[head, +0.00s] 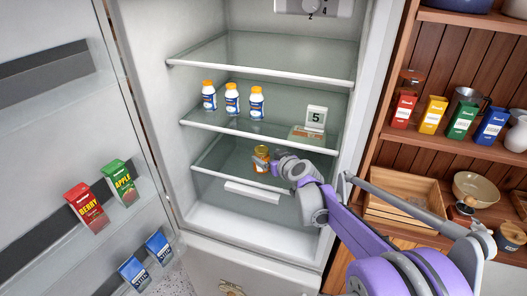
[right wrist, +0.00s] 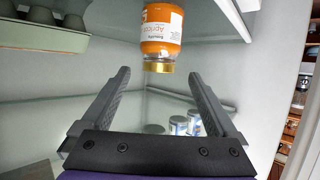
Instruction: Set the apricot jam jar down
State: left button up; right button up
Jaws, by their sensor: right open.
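The apricot jam jar (head: 261,159), orange with a gold lid, stands upright on the lower glass shelf (head: 230,174) of the open fridge. My right gripper (head: 276,161) is just to its right at about the same height. In the right wrist view the jar (right wrist: 162,30) appears upside down, lid toward the bottom. It lies beyond the open fingertips (right wrist: 158,80), with a visible gap and nothing between the fingers. My left gripper is not in view.
Three orange-capped white bottles (head: 232,99) and a number 5 card (head: 315,118) stand on the shelf above. The fridge door at left holds cartons (head: 87,205). A wooden cabinet (head: 440,150) is at right. The wrist view shows two cans (right wrist: 179,125).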

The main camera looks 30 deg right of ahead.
jog(key=s, duration=0.9)
jog(key=s+a+f+n+g+y, duration=0.1)
jog(key=s+a+f+g+y, duration=0.15)
jog(key=s+a, duration=0.4)
jog(key=s+a+f+g+y, duration=0.1)
jog(key=s+a+f+g, duration=0.2)
jog(key=a, duration=0.7)
jog(key=s+a+f+g+h, duration=0.1)
jog(key=s+f, duration=0.2)
jog(key=s, duration=0.4)
jog(key=s+a+f+g+h, duration=0.1)
jog(key=s+a+f+g, duration=0.1)
jog(key=s, duration=0.6)
jog(key=shift+f, duration=0.5)
jog(key=shift+a+h, duration=0.1)
jog(key=shift+h, duration=0.15)
